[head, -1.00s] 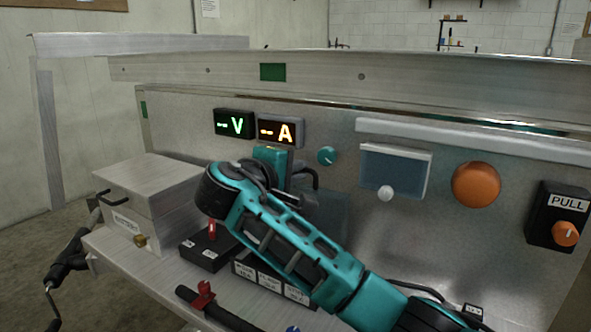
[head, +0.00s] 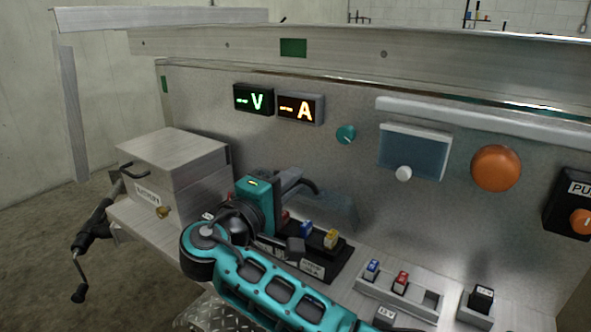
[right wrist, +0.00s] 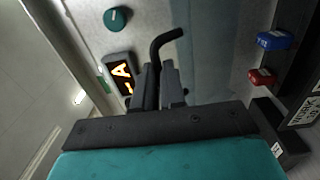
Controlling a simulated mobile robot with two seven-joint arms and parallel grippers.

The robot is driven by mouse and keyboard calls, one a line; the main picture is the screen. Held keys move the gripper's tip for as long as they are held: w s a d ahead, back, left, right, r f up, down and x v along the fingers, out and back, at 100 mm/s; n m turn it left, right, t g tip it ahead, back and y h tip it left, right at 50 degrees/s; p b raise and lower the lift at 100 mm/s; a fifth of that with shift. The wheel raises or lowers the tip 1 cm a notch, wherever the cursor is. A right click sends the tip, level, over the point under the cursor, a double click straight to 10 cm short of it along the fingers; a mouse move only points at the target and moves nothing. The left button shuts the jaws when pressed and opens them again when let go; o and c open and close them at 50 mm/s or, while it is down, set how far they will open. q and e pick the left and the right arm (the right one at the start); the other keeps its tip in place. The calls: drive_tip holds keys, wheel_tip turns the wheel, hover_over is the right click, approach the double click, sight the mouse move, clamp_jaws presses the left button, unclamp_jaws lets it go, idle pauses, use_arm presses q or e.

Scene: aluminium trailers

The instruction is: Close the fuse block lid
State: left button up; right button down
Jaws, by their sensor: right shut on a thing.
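The fuse block (head: 345,262) is a black, labelled block with red, blue and yellow fuses, in front of the metal panel. A smoky see-through sheet, seemingly its lid (head: 338,212), stands up behind the fuses; it looks open. My right gripper (head: 295,183) is above the block's left part, shut on a black curved bar (head: 312,187), seemingly the lid's handle. In the right wrist view the bar (right wrist: 168,42) rises from between the fingers, with the blue fuse (right wrist: 275,40) and red fuse (right wrist: 262,77) at right. My arm hides the block's front left. My left gripper is out of view.
A grey metal box (head: 175,165) stands at left, beside a hand crank (head: 92,235). Voltage and current displays (head: 277,105) are above. A switch tray (head: 395,290) lies right of the block. Knobs and an orange button (head: 496,168) are on the panel.

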drive_tip(key=shift+s+f, duration=0.15)
drive_tip(key=shift+f, duration=0.45)
drive_tip(key=c, duration=1.4)
unclamp_jaws()
drive_tip(key=shift+f, duration=0.1)
drive_tip(key=shift+o, duration=0.9)
drive_tip(key=p+v, duration=0.2)
drive_tip(key=v, duration=1.1)
drive_tip(key=shift+c, duration=0.2)
